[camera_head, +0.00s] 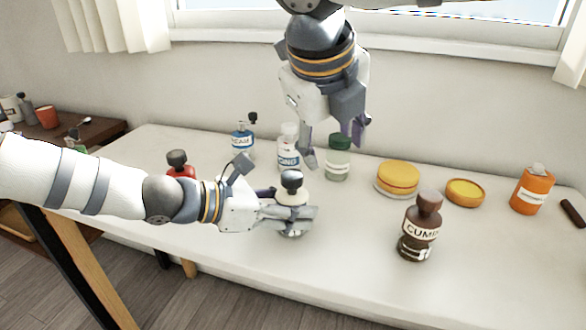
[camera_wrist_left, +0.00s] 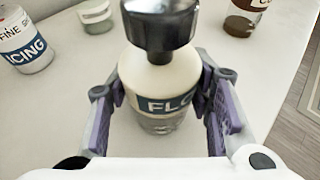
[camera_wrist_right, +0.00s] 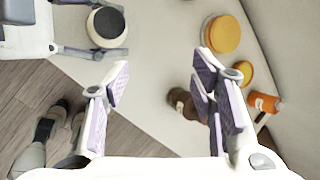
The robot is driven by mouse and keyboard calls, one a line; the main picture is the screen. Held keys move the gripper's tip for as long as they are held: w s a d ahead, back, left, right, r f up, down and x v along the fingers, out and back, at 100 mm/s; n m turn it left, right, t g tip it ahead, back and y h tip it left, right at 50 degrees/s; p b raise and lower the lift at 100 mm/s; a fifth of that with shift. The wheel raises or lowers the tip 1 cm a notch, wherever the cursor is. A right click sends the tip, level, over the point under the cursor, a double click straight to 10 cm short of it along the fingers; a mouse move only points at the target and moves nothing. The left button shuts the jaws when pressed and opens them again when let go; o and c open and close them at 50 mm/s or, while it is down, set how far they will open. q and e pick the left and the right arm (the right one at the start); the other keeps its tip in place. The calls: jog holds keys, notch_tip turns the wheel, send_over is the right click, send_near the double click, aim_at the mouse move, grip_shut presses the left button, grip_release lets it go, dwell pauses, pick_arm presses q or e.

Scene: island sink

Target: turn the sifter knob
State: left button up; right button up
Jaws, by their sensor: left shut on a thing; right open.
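The flour sifter, a cream jar with a blue "FLO…" label (camera_wrist_left: 165,88) and clear base, stands upright on the table. Its dark knob (camera_head: 291,180) sits on top and also shows in the left wrist view (camera_wrist_left: 160,27). My left gripper (camera_head: 290,207) is shut around the sifter's body, below the knob, with a purple-padded finger on each side. My right gripper (camera_head: 335,152) is open and empty, pointing down above the back of the table. In the right wrist view, the knob (camera_wrist_right: 105,23) lies beyond the left finger, apart from the open fingers.
A brown cumin jar (camera_head: 421,228) stands at front right. Behind are a yellow stack (camera_head: 398,176), a yellow dish (camera_head: 465,191) and an orange bottle (camera_head: 531,190). A green-lidded jar (camera_head: 338,160) and icing jar (camera_head: 288,153) stand near my right gripper.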

aim_at(292, 174)
jog(key=a+r+m+g+y, duration=0.1)
jog(key=a+r+m+y, duration=0.2)
jog(key=a+r, duration=0.1)
jog(key=x, duration=1.1)
jog(key=shift+s+a+f, duration=0.2)
jog(key=shift+s+f, duration=0.05)
jog(key=shift+s, duration=0.1)
jog(key=c, duration=1.1)
jog(key=m+h, duration=0.1)
jog(key=m, duration=0.2)
jog(key=m+h, duration=0.1)
jog(key=m, duration=0.2)
jog(key=shift+a, duration=0.1)
jog(key=shift+c, duration=0.2)
